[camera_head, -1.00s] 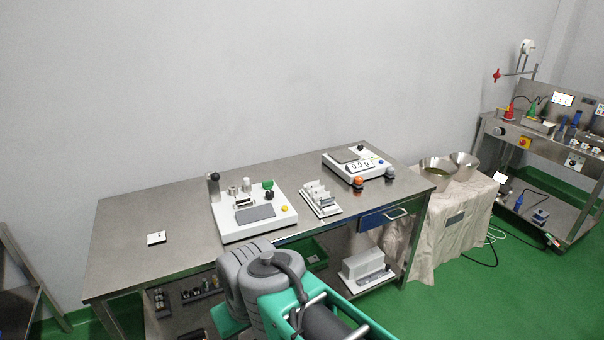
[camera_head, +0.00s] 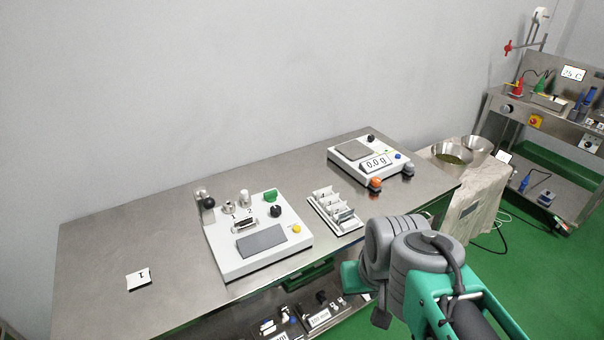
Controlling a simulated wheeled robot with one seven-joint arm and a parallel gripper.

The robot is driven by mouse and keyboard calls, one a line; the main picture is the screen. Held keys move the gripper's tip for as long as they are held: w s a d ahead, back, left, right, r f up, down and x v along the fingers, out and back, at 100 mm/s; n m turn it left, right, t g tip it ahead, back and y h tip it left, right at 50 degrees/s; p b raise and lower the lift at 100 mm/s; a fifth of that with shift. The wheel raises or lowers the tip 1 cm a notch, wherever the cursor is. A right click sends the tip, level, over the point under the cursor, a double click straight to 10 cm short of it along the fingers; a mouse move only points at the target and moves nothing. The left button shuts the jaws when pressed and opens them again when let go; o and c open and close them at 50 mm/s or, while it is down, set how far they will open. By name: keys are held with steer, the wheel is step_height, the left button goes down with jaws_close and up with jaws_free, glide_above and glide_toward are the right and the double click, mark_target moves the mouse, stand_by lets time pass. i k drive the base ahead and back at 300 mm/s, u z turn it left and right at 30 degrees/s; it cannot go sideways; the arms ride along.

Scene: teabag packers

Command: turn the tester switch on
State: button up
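A white box that looks like the tester (camera_head: 216,262) stands on the steel table. It has a dark grey blank panel (camera_head: 262,242), a black knob (camera_head: 276,211), a yellow button (camera_head: 296,229) and a green part (camera_head: 270,196) at the back. A lever with a black ball (camera_head: 209,202) stands at its left rear. Which of these is the switch, and whether it is on, I cannot tell. My arm's grey and green links are at the lower right, in front of the table and apart from the tester. My gripper's fingers are not visible.
The steel table (camera_head: 100,260) has a white card (camera_head: 139,279) marked 1 at left. A white rack (camera_head: 334,212) and a scale (camera_head: 350,168) reading 0.0 g stand right of the tester. Metal bowls (camera_head: 452,153) are farther right. A lower shelf holds small items.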

mark_target(270, 196)
steer(key=u, duration=0.25)
steer(key=i, duration=0.95)
steer(key=u, duration=0.65)
